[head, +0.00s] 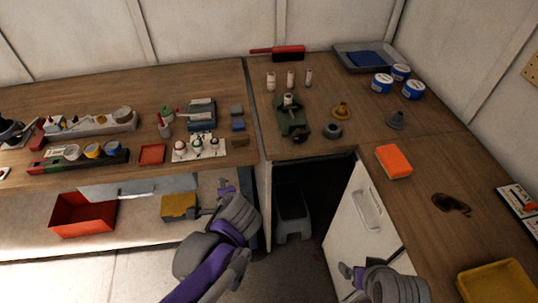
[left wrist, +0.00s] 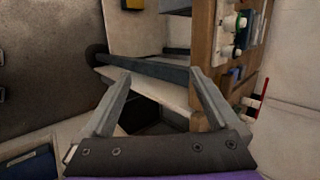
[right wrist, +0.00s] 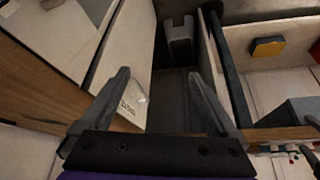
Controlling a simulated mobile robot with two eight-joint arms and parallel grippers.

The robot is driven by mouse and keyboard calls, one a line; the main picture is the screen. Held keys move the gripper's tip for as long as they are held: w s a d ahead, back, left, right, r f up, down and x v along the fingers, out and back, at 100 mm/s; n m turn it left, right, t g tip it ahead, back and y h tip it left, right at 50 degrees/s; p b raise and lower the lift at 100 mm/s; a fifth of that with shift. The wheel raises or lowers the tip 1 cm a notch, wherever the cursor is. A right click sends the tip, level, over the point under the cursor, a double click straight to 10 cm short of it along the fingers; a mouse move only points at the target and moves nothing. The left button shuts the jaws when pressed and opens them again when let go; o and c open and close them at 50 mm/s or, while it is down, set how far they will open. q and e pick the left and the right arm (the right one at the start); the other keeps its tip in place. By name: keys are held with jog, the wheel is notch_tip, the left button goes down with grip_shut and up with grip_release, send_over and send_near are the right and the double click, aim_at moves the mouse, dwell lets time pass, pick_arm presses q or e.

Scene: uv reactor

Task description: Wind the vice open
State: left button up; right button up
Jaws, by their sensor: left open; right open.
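A dark green vice (head: 293,120) stands on the wooden bench near its front edge, at the inner corner, with a small pale cylinder on top. Its handle and jaw gap are too small to make out. My left gripper (head: 226,187) is in front of and below the left bench edge, apart from the vice. In the left wrist view it is open and empty (left wrist: 160,78). My right gripper (head: 350,274) is low at the lower right, in front of the white cabinet door. In the right wrist view it is open and empty (right wrist: 160,78). Neither wrist view clearly shows the vice.
The white cabinet door (head: 364,215) stands open below the bench. Small bottles and trays crowd the left bench. A red bin (head: 82,215) sits on the lower shelf.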

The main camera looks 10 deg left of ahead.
jog(key=w+t+b, duration=0.2)
jog(key=w, duration=0.5)
jog(key=n+t+y+b, duration=0.3)
jog(key=t+y+b, duration=0.3)
jog(key=t, duration=0.4)
send_near(301, 138)
pick_arm(q)
jog(key=s+f+n+g+h, duration=0.2)
jog(key=s+f+n+h, duration=0.2)
jog(key=s+f+n, duration=0.8)
jog(key=shift+s+n+g+h, duration=0.3)
jog(key=shift+s+n+h, duration=0.15)
jog(key=shift+s, duration=0.55)
pick_arm(e)
jog(key=x, duration=1)
jog(key=shift+w+a, duration=0.1)
jog(key=shift+w, duration=0.25)
pick_arm(q)
jog(key=shift+d, duration=0.1)
pick_arm(e)
jog(key=c, duration=1.4)
jog(key=shift+o, duration=0.2)
